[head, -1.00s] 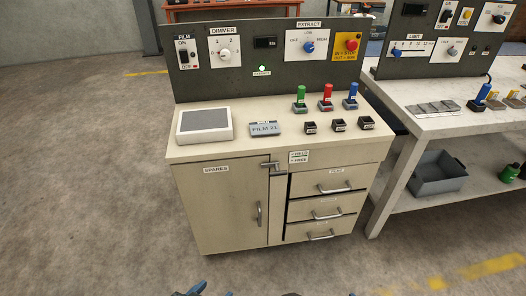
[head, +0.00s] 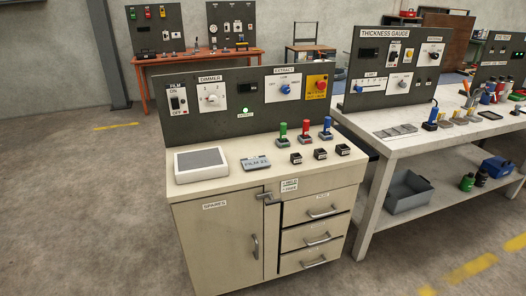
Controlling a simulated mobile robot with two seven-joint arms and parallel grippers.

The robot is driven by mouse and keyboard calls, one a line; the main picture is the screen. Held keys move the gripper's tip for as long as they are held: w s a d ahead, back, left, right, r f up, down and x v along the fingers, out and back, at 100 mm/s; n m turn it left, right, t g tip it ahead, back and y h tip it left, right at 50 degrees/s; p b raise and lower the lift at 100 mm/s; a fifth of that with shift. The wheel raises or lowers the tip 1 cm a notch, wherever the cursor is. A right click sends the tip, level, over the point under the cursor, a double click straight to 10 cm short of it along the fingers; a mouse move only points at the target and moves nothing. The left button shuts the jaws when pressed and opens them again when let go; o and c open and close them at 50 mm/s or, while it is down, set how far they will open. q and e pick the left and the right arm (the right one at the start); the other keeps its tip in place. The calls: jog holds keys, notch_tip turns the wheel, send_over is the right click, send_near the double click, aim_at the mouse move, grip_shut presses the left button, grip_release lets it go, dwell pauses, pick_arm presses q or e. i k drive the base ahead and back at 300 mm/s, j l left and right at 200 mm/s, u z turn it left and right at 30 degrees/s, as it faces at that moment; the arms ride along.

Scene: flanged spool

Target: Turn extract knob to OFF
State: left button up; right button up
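The extract knob (head: 286,89) is a blue knob on a white plate marked EXTRACT, on the upright dark panel (head: 215,133) at the back of the beige cabinet. LOW stands above it, with further small labels at its sides that are hard to read here. Which label the knob points to is too small to tell for sure. A green lamp (head: 245,110) is lit on the panel to the left of and below the knob. Neither of my grippers is in the view.
Green, red and blue upright handles (head: 304,131) stand on the cabinet top below. A white workbench (head: 398,147) adjoins right. Open floor lies left and front.

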aim_at(285, 90)
jog(key=i+l, duration=0.15)
jog(key=l, duration=0.2)
jog(key=i+l, duration=0.15)
jog(key=l, duration=0.2)
jog(key=i+l, duration=0.15)
jog(key=l, duration=0.2)
jog(key=i+l, duration=0.15)
jog(key=l, duration=0.2)
jog(key=i+l, duration=0.2)
jog(key=l, duration=0.1)
